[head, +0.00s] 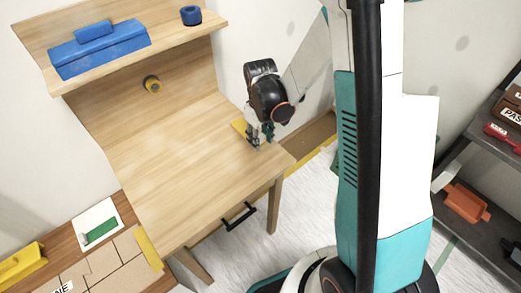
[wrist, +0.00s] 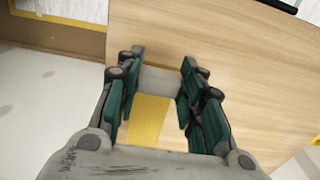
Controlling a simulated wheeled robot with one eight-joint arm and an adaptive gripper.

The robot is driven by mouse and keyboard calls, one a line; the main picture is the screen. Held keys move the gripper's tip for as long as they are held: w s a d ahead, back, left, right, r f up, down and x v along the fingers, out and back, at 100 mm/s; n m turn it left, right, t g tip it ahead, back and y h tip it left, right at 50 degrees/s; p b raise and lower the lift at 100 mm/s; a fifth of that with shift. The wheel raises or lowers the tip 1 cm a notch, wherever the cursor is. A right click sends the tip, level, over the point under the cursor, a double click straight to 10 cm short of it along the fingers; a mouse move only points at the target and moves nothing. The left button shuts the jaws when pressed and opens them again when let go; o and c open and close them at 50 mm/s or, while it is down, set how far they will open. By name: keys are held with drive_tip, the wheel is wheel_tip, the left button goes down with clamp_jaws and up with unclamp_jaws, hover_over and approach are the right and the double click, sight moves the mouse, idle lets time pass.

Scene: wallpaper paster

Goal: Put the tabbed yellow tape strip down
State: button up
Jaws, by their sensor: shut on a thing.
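The yellow tape strip (wrist: 149,118) shows in the wrist view between my fingers, with a grey tab (wrist: 160,80) at its far end between the fingertips. My gripper (wrist: 156,84) is shut on the strip at the tab. In the head view my gripper (head: 261,145) is low over the wooden desk (head: 185,150), near its right edge. Part of the yellow strip (head: 239,126) shows to the left of the gripper there; the rest is hidden behind it. I cannot tell whether the strip touches the desk top.
The desk top is mostly clear to the left. A shelf above holds a blue toolbox (head: 100,50) and a blue ring (head: 191,15). A dark shelf unit (head: 480,195) stands at right, and boxes (head: 100,262) lie lower left.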

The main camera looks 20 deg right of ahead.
sight(260, 154)
drive_tip(key=shift+f+b, duration=0.8)
drive_tip(key=shift+f, duration=1.6)
drive_tip(key=shift+f, duration=0.2)
drive_tip(key=o, duration=1.2)
drive_tip(key=shift+r, duration=0.15)
